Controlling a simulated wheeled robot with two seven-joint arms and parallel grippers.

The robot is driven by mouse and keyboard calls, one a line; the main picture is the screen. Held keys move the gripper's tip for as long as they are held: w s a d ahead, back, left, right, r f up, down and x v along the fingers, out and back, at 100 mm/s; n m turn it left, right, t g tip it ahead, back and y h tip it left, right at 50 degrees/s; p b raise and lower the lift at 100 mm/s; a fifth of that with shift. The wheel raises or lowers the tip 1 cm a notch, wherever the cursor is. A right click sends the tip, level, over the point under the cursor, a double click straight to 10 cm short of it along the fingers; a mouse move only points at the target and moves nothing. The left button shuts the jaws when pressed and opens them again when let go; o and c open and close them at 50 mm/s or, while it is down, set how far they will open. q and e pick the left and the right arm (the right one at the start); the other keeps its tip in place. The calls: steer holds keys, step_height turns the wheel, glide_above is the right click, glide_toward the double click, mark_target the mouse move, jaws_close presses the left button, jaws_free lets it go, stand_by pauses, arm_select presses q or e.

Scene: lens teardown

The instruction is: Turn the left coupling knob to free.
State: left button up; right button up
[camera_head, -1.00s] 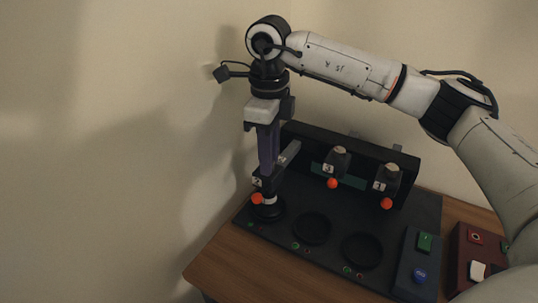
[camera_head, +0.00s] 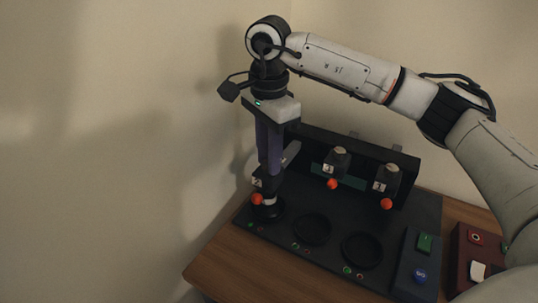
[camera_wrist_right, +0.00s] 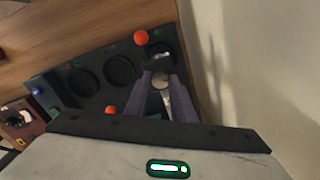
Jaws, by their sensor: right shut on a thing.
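My right gripper (camera_head: 268,178) points straight down over the leftmost of three dark holders on a black rack. The fingers mostly hide that knob in the head view. An orange ball (camera_head: 257,199) sits at the front of this left holder, above a dark round seat. The knob's exact setting cannot be read. My left gripper is not in view.
The middle (camera_head: 339,161) and right (camera_head: 387,180) holders also have orange balls. Two empty round wells (camera_head: 312,229) lie in front, with small green and red lights. A blue-grey box with green and blue buttons and a dark red box (camera_head: 462,245) stand right. A wall is close at left.

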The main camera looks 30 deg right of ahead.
steer(key=shift+r+n, duration=0.1)
steer(key=shift+n, duration=1)
steer(key=o, duration=1.1)
steer(key=shift+c, duration=0.2)
steer(key=shift+r, duration=0.1)
step_height(320, 180, up, 10)
